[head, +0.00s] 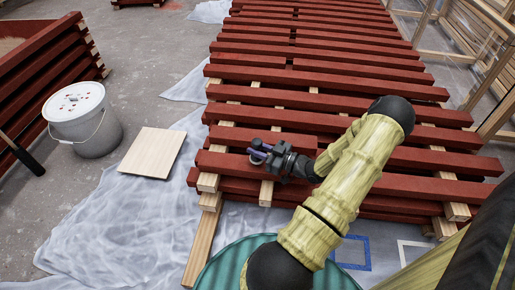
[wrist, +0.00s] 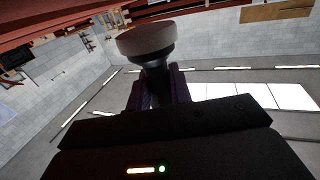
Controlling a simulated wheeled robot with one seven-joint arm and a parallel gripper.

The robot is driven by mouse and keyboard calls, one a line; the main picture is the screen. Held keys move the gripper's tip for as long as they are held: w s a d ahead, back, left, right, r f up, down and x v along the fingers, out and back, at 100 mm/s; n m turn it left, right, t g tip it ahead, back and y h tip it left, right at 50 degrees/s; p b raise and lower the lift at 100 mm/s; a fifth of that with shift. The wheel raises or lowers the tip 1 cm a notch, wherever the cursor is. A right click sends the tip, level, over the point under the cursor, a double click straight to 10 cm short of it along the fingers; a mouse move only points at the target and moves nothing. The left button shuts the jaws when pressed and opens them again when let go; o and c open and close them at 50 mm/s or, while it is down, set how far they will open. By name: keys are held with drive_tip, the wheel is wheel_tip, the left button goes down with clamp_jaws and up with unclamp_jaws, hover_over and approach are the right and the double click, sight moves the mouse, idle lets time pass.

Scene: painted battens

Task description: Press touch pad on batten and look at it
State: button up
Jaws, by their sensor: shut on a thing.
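My gripper (head: 262,153) is over the front part of the stack of red battens (head: 350,102), with its purple fingers pointing left. In the wrist view my gripper (wrist: 160,80) is shut on the touch pad (wrist: 147,38), a pale round disc on a dark stem. The disc is beyond the fingertips, and its upper edge lies close to a red batten (wrist: 62,29) along the top of that view. I cannot tell whether the pad touches the batten. In the head view the pad is too small to make out clearly.
A white bucket (head: 86,121) and a pale square board (head: 152,152) are to the left on the floor. Plastic sheeting (head: 100,232) lies under the stack. A teal round top (head: 222,266) is at the front. Another red stack (head: 38,75) stands far left.

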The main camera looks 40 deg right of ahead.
sight(257, 141)
drive_tip(key=shift+f+b, duration=0.45)
drive_tip(key=shift+f, duration=0.4)
drive_tip(key=shift+f, duration=0.55)
idle(1.2)
drive_tip(key=shift+r+p, duration=3.05)
drive_tip(key=shift+r, duration=0.45)
